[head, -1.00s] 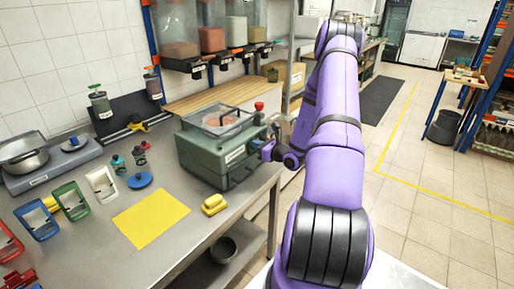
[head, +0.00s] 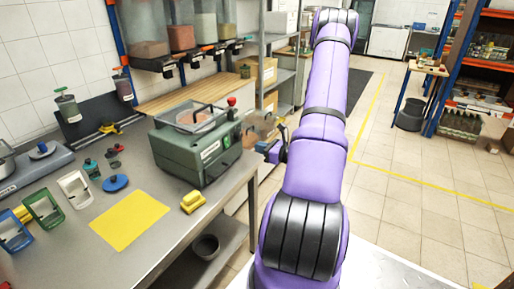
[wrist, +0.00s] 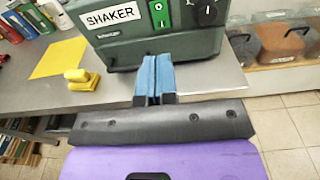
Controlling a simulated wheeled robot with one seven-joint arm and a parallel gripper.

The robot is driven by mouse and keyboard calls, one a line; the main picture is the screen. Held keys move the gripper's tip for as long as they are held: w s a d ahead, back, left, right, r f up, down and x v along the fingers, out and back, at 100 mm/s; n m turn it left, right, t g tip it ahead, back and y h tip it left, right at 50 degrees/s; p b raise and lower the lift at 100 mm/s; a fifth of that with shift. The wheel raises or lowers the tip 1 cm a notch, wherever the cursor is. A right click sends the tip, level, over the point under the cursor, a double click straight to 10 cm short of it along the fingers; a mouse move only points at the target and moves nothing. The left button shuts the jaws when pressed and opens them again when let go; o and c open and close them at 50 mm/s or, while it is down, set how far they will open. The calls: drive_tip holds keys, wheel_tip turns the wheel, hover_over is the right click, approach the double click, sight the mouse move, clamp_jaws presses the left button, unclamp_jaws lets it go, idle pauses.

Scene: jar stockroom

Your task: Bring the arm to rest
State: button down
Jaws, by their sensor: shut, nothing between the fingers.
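My arm, purple with black joint covers, reaches forward on the right of the head view. My gripper (head: 268,149) is at its far end, just off the bench edge, to the right of the green shaker (head: 197,150). In the wrist view the two blue fingers of my gripper (wrist: 154,75) are together with nothing between them. They point at the front panel of the shaker (wrist: 140,45), with its label, green switch and knob. I cannot tell the exact gap; no contact shows.
A dark bowl (head: 206,247) sits on the shelf below. Tiled floor (head: 405,200) on the right is clear.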

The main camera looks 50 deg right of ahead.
idle(0.5)
drive_tip(key=w+a+r+n+g+y, duration=0.2)
drive_tip(key=a+r+n+g+y, duration=0.35)
drive_tip(key=a+r+n, duration=0.6)
drive_tip(key=w+a+r+n+g+y, duration=0.1)
drive_tip(key=a+r+n+g+y, duration=0.3)
drive_tip(key=a+r+n+g, duration=0.75)
drive_tip(key=s+a+r+n+t+h, duration=0.2)
drive_tip(key=s+a+r+n+h, duration=0.3)
drive_tip(key=s, duration=0.4)
drive_tip(key=s+a+r+n+t+h, duration=0.3)
drive_tip(key=s+a+r+n+h, duration=0.3)
drive_tip(key=s+a, duration=0.3)
drive_tip(key=shift+a+r+n, duration=0.4)
drive_tip(key=shift+a+n, duration=0.1)
drive_tip(key=c, duration=1.8)
unclamp_jaws()
